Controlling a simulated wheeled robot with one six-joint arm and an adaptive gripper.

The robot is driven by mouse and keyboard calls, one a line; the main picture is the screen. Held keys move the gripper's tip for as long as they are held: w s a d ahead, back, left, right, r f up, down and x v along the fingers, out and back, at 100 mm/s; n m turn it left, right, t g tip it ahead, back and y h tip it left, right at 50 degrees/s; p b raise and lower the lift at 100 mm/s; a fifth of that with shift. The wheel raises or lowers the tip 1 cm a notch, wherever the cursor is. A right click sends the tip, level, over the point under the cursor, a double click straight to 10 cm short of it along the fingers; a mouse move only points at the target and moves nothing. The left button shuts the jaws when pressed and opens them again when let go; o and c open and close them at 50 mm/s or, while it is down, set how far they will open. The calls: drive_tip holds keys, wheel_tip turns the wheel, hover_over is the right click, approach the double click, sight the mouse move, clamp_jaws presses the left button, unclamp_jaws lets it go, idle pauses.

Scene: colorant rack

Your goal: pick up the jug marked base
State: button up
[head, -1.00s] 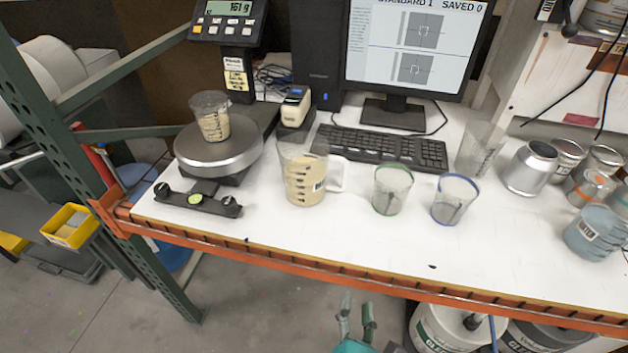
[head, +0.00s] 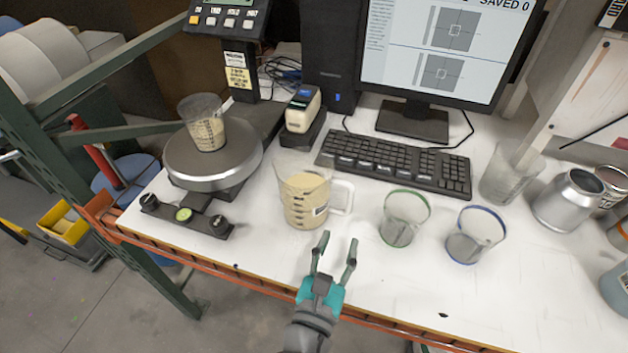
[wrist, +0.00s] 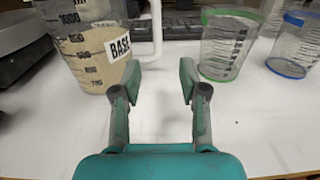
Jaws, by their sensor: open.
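The jug marked base (head: 304,198) is a clear jug with a white handle, partly filled with cream-coloured contents. It stands upright on the white table, right of the scale. In the wrist view the jug (wrist: 98,68) is at the upper left, its BASE label facing me and its handle on the right side. My gripper (head: 337,250) is open and empty, just in front of the jug and a little to its right. In the wrist view my gripper's fingers (wrist: 186,84) are spread apart, with the jug beyond the left finger. They appear apart from the jug.
A green-rimmed cup (head: 403,218) and a blue-rimmed cup (head: 474,236) stand to the right. The scale (head: 211,165) carries a small cup (head: 205,122) at the left. A keyboard (head: 396,162) lies behind. Metal cans (head: 568,199) stand at the far right.

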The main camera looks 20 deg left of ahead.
sight(349, 206)
drive_tip(key=w, duration=1)
drive_tip(key=shift+w+d, duration=0.1)
drive_tip(key=shift+w, duration=0.2)
clamp_jaws()
drive_tip(key=shift+r, duration=0.15)
